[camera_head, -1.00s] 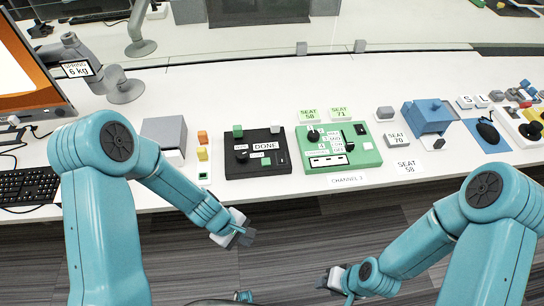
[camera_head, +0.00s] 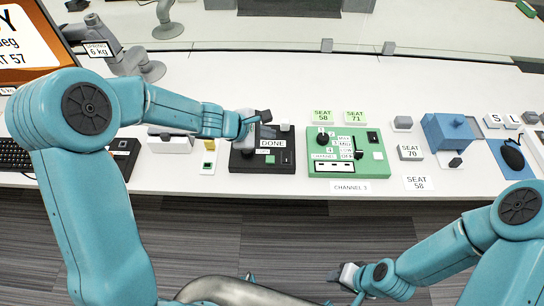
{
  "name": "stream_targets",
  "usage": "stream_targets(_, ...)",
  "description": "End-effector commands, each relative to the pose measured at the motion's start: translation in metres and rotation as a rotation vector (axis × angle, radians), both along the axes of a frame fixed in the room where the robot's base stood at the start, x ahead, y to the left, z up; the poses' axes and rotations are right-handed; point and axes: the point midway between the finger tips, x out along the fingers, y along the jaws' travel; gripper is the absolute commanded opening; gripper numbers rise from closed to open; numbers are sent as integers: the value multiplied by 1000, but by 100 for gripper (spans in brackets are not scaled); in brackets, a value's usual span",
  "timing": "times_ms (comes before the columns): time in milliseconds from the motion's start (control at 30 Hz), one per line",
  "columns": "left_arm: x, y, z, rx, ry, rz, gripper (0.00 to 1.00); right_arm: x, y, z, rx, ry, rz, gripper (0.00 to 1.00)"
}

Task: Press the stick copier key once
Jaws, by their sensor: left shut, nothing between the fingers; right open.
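No label naming the stick copier is legible. A black box (camera_head: 262,164) marked DONE stands near the table's front edge, with a dark knob on its left and a small pale block (camera_head: 285,127) at its back right. My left gripper (camera_head: 262,117) is shut and empty over the back left of this box and hides that corner. I cannot tell whether it touches. A green box (camera_head: 372,166) with knobs and small labels stands to the right. My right gripper (camera_head: 338,275) is open and empty, low in front of the table.
A small yellow block (camera_head: 209,145) and a white tile with a green patch (camera_head: 207,168) lie left of the black box. A dark box (camera_head: 122,156) is partly behind my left arm. A blue block (camera_head: 447,132) stands right.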

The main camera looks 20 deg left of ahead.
Motion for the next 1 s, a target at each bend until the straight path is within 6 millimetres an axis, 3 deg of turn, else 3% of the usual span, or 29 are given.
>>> stream_targets(367,1,-1,-9,0,2,-1,0,0,0,-8,0,0,0,43)
stream_targets(1000,3,-3,-88,1,1,-2,0,0,0,-80,0,0,0,43)
